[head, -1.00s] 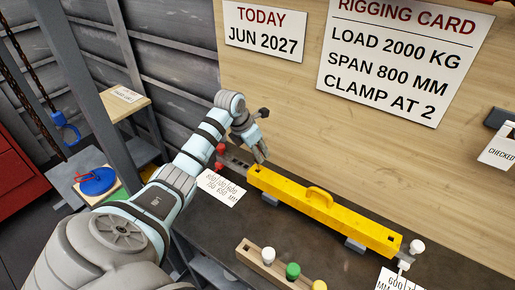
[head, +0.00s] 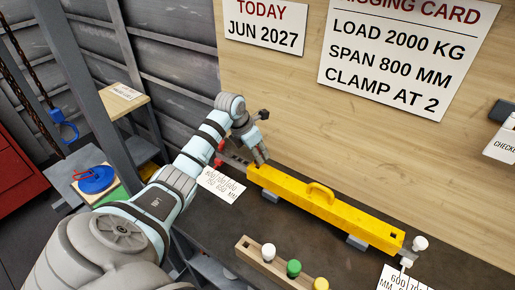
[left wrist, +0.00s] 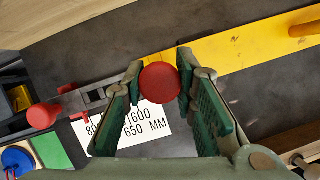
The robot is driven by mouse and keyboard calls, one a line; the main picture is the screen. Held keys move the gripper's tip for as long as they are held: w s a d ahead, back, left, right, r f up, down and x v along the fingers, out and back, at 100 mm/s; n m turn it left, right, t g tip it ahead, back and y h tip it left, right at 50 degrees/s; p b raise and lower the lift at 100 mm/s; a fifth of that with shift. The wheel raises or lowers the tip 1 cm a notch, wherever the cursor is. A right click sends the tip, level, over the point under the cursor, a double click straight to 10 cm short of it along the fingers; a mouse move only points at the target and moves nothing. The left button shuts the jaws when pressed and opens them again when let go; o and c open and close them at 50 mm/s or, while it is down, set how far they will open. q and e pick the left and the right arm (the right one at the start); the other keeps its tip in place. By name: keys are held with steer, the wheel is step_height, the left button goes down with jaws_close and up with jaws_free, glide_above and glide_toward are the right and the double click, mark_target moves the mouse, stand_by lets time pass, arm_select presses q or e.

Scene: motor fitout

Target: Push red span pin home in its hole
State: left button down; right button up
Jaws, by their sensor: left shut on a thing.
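My left gripper (head: 260,158) is at the left end of the yellow beam (head: 345,213). In the left wrist view, its green-padded fingers (left wrist: 160,95) are shut on the round red head of the red span pin (left wrist: 159,82). The head is seen from above, so the shank, the hole and how deep the pin sits are hidden. The gripper covers the pin in the head view. A second red knob (left wrist: 42,115) is on the grey bar to the left of the held one. My right gripper is out of view.
A white-headed pin (head: 420,243) stands at the beam's right end. A wooden rack (head: 262,263) with white, green and yellow knobs is in front. A span label (head: 221,185) lies left of the beam. The wooden board (head: 400,150) rises behind. Dark bench between rack and beam is clear.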

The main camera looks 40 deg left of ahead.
arm_select(q)
steer(key=shift+f+b, duration=0.65)
steer(key=shift+f, duration=0.35)
steer(key=c, duration=1.2)
jaws_free()
steer(key=shift+r, duration=0.1)
steer(key=v, duration=1.2)
